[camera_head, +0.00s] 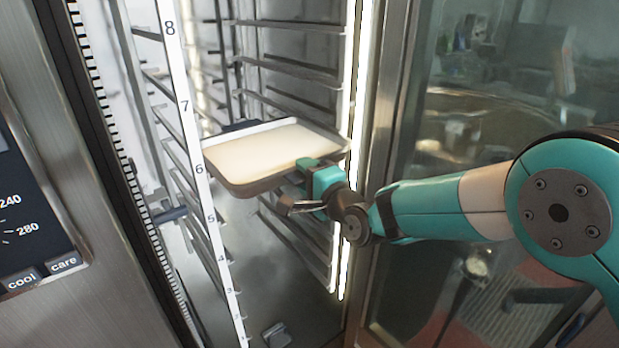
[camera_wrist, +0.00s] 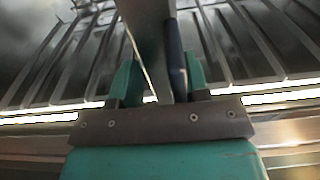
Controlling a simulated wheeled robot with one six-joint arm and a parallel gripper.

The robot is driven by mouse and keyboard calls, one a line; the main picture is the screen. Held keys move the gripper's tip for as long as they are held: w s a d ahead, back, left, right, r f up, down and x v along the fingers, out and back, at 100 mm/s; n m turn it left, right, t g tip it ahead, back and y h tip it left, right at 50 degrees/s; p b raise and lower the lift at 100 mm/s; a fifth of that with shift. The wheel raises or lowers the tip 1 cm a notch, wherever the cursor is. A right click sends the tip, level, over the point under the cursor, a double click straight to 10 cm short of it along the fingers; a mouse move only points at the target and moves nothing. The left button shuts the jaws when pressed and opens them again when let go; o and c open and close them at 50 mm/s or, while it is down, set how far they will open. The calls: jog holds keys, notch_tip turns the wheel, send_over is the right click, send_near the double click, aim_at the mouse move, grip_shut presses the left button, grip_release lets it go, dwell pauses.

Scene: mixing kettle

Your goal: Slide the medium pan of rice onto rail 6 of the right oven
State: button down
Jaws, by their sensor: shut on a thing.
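The medium pan (camera_head: 232,186) is a shallow dark pan with a flat pale layer of rice (camera_head: 260,153) in it. It is in the mouth of the open oven (camera_head: 347,60), with its left edge close to the number 6 on the white numbered strip (camera_head: 190,140). I cannot tell whether the pan rests on a rail. My gripper (camera_head: 312,175) is shut on the pan's near right rim. In the wrist view my gripper (camera_wrist: 155,88) has the pan (camera_wrist: 152,35) edge-on between its teal fingers, and the rice is hidden there.
Rails (camera_head: 290,72) line both sides of the oven, above and below the pan. A bright vertical frame edge (camera_head: 360,110) and a glass door (camera_head: 465,110) stand right of the opening, close to my arm. A control panel (camera_head: 28,225) is at the left.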

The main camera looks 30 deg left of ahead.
jog(key=shift+w+a+r, duration=0.1)
jog(key=shift+a+r, duration=0.1)
jog(key=shift+r, duration=0.15)
jog(key=shift+b+x, duration=0.45)
jog(key=shift+x, duration=0.65)
jog(key=c, duration=0.7)
grip_release()
jog(key=shift+o, duration=0.9)
jog(key=shift+f, duration=0.1)
jog(key=shift+o, duration=0.4)
jog(key=shift+f, duration=0.5)
jog(key=o, duration=0.4)
jog(key=shift+r, duration=0.15)
